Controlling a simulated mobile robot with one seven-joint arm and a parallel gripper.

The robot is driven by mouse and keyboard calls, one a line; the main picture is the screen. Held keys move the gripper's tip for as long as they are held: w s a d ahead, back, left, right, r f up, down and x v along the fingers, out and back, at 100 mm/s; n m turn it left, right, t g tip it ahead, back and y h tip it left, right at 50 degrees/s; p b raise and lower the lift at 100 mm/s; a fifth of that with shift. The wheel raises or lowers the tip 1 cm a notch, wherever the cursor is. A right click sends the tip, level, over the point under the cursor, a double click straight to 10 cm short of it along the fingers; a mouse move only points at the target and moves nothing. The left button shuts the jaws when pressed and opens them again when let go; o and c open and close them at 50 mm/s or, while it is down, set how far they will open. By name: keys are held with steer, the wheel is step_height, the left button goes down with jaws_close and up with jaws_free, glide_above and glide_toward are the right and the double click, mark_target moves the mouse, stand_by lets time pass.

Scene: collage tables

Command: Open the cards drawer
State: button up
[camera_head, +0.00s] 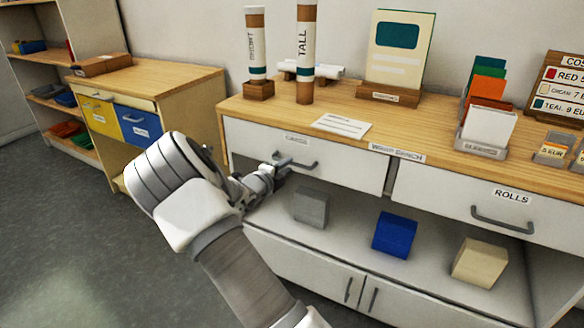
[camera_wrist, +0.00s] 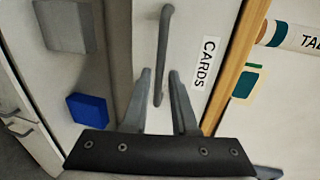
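The cards drawer (camera_head: 350,170) is the left drawer of the wood-topped bench, and its white front looks closed. Its grey bar handle (camera_head: 306,165) also shows in the wrist view (camera_wrist: 163,55), beside the CARDS label (camera_wrist: 205,64). In the wrist view my gripper (camera_wrist: 160,76) is open, with one finger on each side of the handle's lower part. Gaps show between the fingers and the bar; I see no grip on it.
The ROLLS drawer (camera_head: 450,199) is to the right. Grey (camera_head: 311,207), blue (camera_head: 394,235) and cream (camera_head: 480,263) blocks stand on the open shelf below. Tubes, a card stand and a card holder (camera_head: 485,143) stand on the bench top (camera_head: 410,128). Floor at left is clear.

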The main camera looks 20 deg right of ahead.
steer(key=shift+b+x, duration=0.3)
steer(key=shift+x, duration=1.75)
jaws_close()
steer(key=shift+r, duration=0.1)
